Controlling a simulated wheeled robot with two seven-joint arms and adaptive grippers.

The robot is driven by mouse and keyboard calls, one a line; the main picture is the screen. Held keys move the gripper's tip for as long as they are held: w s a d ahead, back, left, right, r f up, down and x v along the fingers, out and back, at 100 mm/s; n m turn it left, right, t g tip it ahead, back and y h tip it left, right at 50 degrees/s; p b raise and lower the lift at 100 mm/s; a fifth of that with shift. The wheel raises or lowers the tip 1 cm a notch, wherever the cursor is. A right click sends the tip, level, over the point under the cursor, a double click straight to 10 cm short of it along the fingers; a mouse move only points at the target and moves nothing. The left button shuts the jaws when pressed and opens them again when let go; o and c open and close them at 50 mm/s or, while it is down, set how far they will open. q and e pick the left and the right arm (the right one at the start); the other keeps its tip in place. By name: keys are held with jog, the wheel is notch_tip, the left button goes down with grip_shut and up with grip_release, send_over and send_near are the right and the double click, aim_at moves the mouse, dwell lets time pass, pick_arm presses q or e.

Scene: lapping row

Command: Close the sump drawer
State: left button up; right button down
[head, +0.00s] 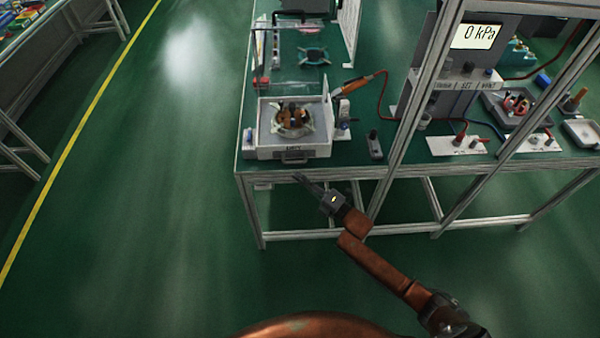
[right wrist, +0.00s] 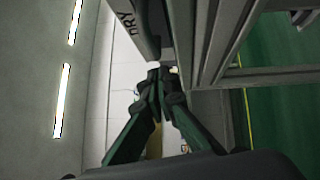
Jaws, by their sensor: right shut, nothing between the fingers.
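A pale box (head: 262,140) with a label on its front stands at the near left corner of the workbench; a round metal part sits in it. A dark handle (head: 294,158) is on the lower front, at the bench edge. This looks like the sump drawer; I cannot tell how far out it is. My right gripper (head: 299,178) is shut and empty, just below and in front of the handle, apparently apart from it. My left gripper is not in view.
The bench's aluminium front rail (head: 420,171) and an upright post (head: 417,90) are to the right of the gripper. A black-topped small block (head: 374,146) stands beside the box. An orange-handled tool (head: 357,84) rests behind. The green floor at left is clear.

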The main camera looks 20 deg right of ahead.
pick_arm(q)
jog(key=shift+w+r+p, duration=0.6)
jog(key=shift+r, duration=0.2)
pick_arm(e)
jog(key=v, duration=1.1)
jog(key=shift+a, duration=0.3)
